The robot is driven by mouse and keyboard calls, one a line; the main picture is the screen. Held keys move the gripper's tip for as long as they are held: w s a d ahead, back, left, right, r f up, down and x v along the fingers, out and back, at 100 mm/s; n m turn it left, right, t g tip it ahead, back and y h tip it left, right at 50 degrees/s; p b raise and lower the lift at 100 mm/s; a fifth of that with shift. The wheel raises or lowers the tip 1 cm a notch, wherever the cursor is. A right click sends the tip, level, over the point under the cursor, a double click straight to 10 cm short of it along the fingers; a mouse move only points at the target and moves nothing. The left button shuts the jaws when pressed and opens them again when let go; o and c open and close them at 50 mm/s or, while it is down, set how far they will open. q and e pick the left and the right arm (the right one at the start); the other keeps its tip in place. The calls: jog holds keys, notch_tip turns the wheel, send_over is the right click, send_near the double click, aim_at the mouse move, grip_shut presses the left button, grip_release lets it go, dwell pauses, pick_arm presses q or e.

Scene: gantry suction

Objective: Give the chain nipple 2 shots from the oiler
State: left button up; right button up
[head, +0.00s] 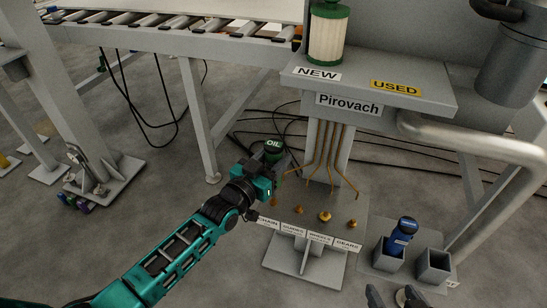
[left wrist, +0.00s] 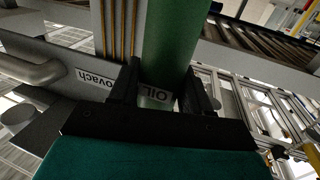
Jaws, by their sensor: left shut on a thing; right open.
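The oiler (head: 273,146) is a dark green can marked OIL. My left gripper (head: 270,168) is shut on it and holds it upright above the left end of the nipple plate. In the left wrist view the green oiler (left wrist: 168,55) stands between the two black fingers (left wrist: 163,92). The chain nipple (head: 273,201), small and brass, shows just below my left gripper, above the CHAIN label (head: 268,221). Whether the oiler's tip touches it I cannot tell. My right gripper (head: 396,297) is open at the bottom edge, partly out of view.
Other brass nipples (head: 325,216) sit to the right above the GUIDES, WHEELS and GEARS labels. Thin copper pipes (head: 330,150) come down behind them. A blue-topped can (head: 403,232) stands in a grey holder beside an empty one (head: 434,265). A shelf (head: 365,85) bears a green-capped filter (head: 328,35).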

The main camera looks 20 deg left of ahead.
pick_arm(q)
jog(key=shift+f+b, duration=0.45)
jog(key=shift+f, duration=0.15)
jog(key=shift+r, duration=0.1)
jog(key=shift+r+p, duration=0.5)
jog(key=shift+p, duration=0.25)
jog(key=shift+f+b, duration=0.35)
jog(key=shift+f, duration=0.15)
dwell(0.4)
jog(key=shift+r, duration=0.15)
jog(key=shift+r+p, duration=0.5)
jog(key=shift+p, duration=0.2)
jog(key=shift+r, duration=0.1)
